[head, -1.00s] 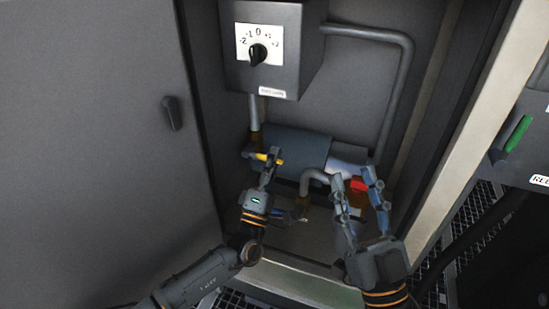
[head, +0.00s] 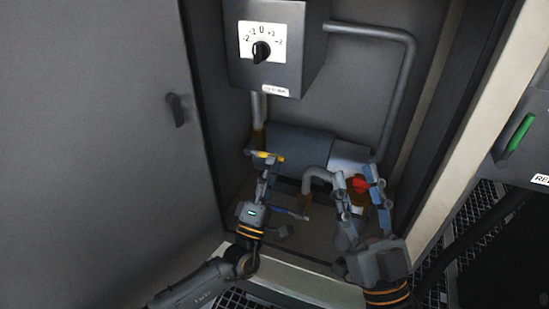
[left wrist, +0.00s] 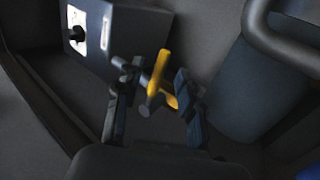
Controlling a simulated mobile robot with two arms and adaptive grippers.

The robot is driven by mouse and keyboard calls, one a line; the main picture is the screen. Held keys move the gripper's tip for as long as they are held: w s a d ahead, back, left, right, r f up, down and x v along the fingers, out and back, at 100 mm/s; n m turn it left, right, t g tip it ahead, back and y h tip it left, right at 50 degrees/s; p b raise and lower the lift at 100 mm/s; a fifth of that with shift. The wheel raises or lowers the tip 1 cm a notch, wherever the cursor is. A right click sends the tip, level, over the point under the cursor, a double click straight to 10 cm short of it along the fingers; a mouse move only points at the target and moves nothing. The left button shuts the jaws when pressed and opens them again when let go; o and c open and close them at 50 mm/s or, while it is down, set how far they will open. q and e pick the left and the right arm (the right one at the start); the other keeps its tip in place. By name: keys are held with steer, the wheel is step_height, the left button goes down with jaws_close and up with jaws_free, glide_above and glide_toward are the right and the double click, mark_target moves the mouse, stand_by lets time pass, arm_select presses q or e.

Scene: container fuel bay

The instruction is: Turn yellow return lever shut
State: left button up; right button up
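The yellow lever (head: 266,156) is at the left end of the dark blue cylinder, low in the cabinet. In the left wrist view the yellow lever (left wrist: 158,75) lies tilted between the two fingers. My left gripper (head: 271,168) is at the lever in the head view. The left wrist view shows this gripper (left wrist: 157,90) open, its fingers on either side of the lever; contact cannot be told. My right gripper (head: 358,188) is open in front of a red handle (head: 361,184), with its fingers apart. Part of the yellow lever is hidden behind my left fingers.
The dark blue cylinder (head: 300,145) sits behind both grippers. A dial box (head: 305,50) hangs above it. A bent grey pipe (head: 400,85) runs down at the right, and a smaller one (head: 318,177) stands between the grippers. The large door (head: 90,150) bounds the left.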

arm_select(q)
steer(key=v, duration=0.9)
